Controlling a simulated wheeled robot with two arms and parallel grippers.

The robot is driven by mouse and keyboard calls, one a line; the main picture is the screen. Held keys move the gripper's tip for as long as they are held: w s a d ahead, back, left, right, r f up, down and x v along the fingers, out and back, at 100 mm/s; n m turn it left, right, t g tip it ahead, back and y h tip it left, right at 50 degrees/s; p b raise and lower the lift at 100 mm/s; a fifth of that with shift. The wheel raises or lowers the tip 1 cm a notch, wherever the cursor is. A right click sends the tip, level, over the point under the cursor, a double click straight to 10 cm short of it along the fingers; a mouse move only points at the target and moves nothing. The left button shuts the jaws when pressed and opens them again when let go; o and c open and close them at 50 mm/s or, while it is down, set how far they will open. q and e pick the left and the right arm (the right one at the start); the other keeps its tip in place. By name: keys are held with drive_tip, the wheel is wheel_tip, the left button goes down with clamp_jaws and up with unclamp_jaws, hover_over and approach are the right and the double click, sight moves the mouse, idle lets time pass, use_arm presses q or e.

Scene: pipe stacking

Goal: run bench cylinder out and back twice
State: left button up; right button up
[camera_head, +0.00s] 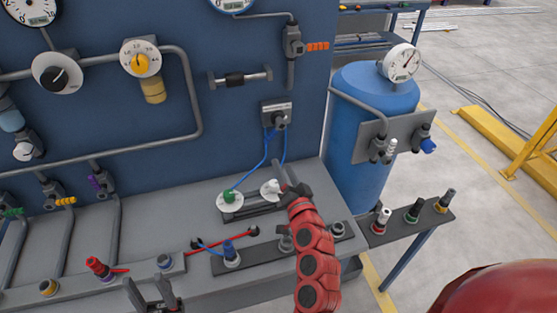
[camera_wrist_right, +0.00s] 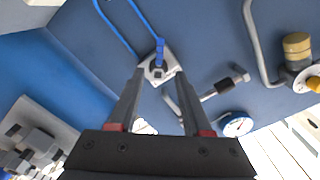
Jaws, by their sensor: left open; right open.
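The dark bench cylinder (camera_head: 252,210) lies on the grey bench, with a green-capped fitting (camera_head: 230,197) at its left and a white one (camera_head: 270,187) at its right. Blue tubes run up from that area to a lever valve (camera_head: 277,112) on the blue panel. My right gripper (camera_head: 285,176) is open and partly covers the cylinder's right end in the head view. My left gripper (camera_head: 153,292) is open at the bottom edge.
A blue tank (camera_head: 370,140) with a gauge stands right of the panel. A small shelf (camera_head: 410,222) with several fittings juts out beside it. Red-handled and blue fittings (camera_head: 97,268) sit along the bench front. A small cylinder (camera_head: 240,78) is mounted on the panel.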

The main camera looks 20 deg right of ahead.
drive_tip(key=shift+s, duration=1.6)
